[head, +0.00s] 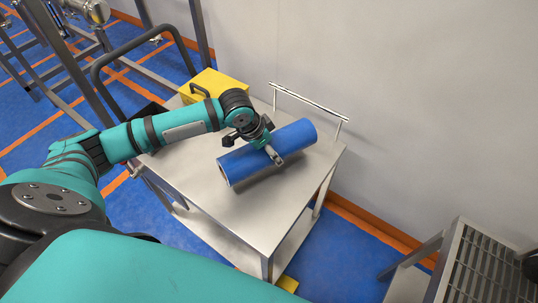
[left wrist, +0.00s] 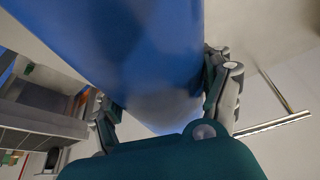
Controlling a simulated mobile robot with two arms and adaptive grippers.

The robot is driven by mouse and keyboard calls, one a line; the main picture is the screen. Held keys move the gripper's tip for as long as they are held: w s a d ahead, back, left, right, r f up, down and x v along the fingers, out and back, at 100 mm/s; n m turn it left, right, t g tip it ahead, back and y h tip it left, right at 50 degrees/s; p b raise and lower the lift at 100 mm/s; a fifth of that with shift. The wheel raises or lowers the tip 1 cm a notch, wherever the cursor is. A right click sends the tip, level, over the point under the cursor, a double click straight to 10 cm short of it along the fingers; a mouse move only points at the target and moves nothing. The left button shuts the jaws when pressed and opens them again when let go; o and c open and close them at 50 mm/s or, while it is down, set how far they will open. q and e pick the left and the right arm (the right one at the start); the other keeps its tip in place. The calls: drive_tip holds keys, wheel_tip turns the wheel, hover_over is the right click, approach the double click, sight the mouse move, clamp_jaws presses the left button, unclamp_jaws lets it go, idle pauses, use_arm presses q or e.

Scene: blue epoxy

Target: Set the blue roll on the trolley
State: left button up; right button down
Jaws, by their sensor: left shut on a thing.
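The blue roll (head: 240,161) is a long cylinder lying on its side at or just above the top of the trolley (head: 256,217). I cannot tell whether it touches the surface. My left gripper (head: 273,152) is shut on the roll near its middle, from above. In the left wrist view the roll (left wrist: 130,50) fills the upper middle, between the fingers of my left gripper (left wrist: 165,112). The trolley is a pale metal cart with a lower shelf and a rail handle. My right gripper is not in view.
A yellow box (head: 213,86) with a dark handle stands at the trolley's back left. A chrome rail (head: 308,100) rises at the trolley's far edge, near the wall (head: 400,90). A slatted metal rack (head: 490,265) stands at the lower right. The trolley's front is clear.

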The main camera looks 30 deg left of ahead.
use_arm(q)
drive_tip(key=shift+w+f, duration=0.1)
drive_tip(key=shift+f, duration=1.6)
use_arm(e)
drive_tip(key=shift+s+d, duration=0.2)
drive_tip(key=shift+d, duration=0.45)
use_arm(q)
drive_tip(key=o, duration=1.6)
drive_tip(key=shift+f, duration=0.15)
drive_tip(key=v, duration=1.2)
drive_tip(key=shift+a+p, duration=0.15)
drive_tip(key=shift+p, duration=0.25)
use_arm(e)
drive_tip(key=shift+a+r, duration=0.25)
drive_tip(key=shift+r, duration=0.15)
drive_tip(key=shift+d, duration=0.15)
